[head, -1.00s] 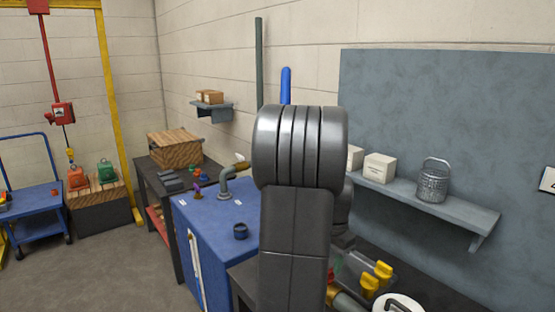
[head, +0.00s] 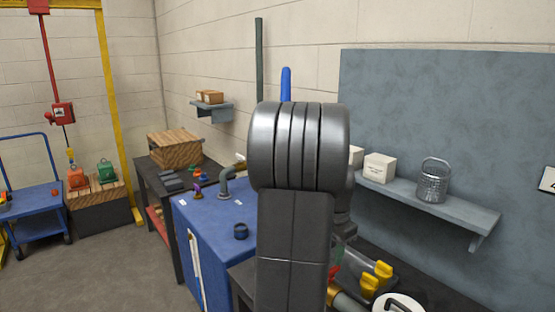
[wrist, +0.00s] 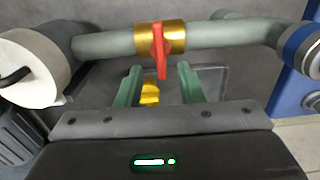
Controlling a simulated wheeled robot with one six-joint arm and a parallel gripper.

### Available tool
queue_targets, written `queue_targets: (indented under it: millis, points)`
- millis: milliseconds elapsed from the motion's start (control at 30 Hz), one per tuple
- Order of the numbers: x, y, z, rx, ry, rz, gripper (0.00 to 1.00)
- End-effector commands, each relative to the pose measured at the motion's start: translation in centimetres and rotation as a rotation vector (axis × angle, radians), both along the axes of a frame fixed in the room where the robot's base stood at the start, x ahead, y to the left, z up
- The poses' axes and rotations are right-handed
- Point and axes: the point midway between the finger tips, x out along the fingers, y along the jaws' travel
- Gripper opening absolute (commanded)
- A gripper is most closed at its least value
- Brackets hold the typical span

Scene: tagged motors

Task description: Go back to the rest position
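My gripper (wrist: 160,88) shows in the wrist view with its two green fingers spread apart and nothing held between them. Past the fingertips a grey pipe (wrist: 220,33) runs across, with a brass valve (wrist: 174,37) and its red handle (wrist: 160,52). In the head view my dark arm fills the middle and hides most of the gripper and part of the bench behind it.
The blue cabinet (head: 210,245) stands left of my arm, with a dark ring (head: 240,231) and a bent grey pipe (head: 226,183) on top. A wall shelf (head: 440,208) holds a metal basket (head: 434,182).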

Motion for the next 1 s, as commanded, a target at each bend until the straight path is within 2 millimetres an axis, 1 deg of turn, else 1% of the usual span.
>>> queue_targets:
  millis: [33, 267, 1000]
  points:
    - [-0.1, 0.0, -1.1, 0.001, 0.005, 0.0, 0.34]
    - [-0.1, 0.0, -5.7, 0.001, 0.006, 0.0, 0.34]
    - [0.0, 0.0, -5.5, -0.001, 0.0, 0.608, 0.34]
